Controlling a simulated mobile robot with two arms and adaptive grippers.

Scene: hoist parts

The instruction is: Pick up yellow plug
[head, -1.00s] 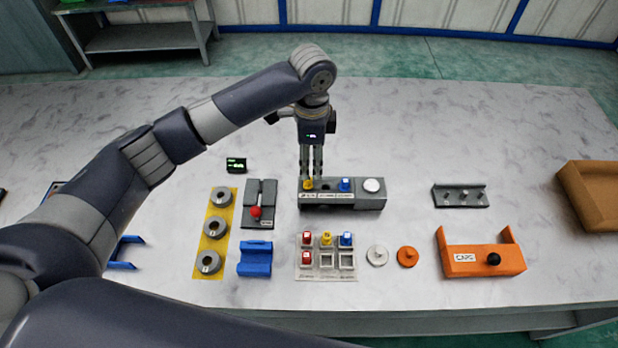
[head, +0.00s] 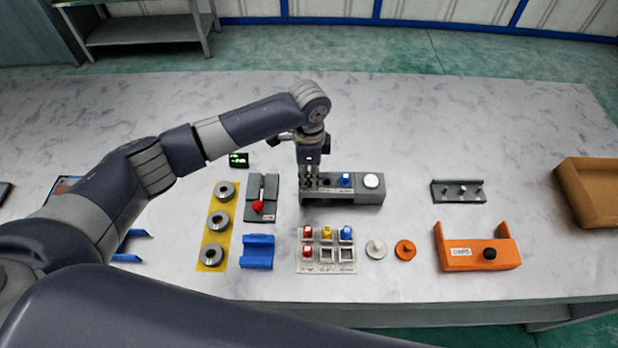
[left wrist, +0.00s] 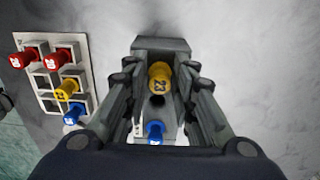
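A yellow plug marked 23 (left wrist: 160,78) stands in the left end of the grey block (head: 345,197). In the head view my left gripper (head: 309,182) points down over that end and mostly hides this plug. In the left wrist view the gripper's fingers (left wrist: 160,72) stand on either side of the plug with gaps, open and not closed on it. Another yellow plug (head: 327,232) sits in the white tray (head: 300,267), apart from the gripper; it also shows in the left wrist view (left wrist: 68,89). My right gripper is not in view.
A blue plug (head: 345,180) and a white round cap (head: 373,181) are on the grey block. The tray also holds two red plugs and a blue one. A red-knobbed grey fixture (head: 262,198) stands to the left. The table behind the block is clear.

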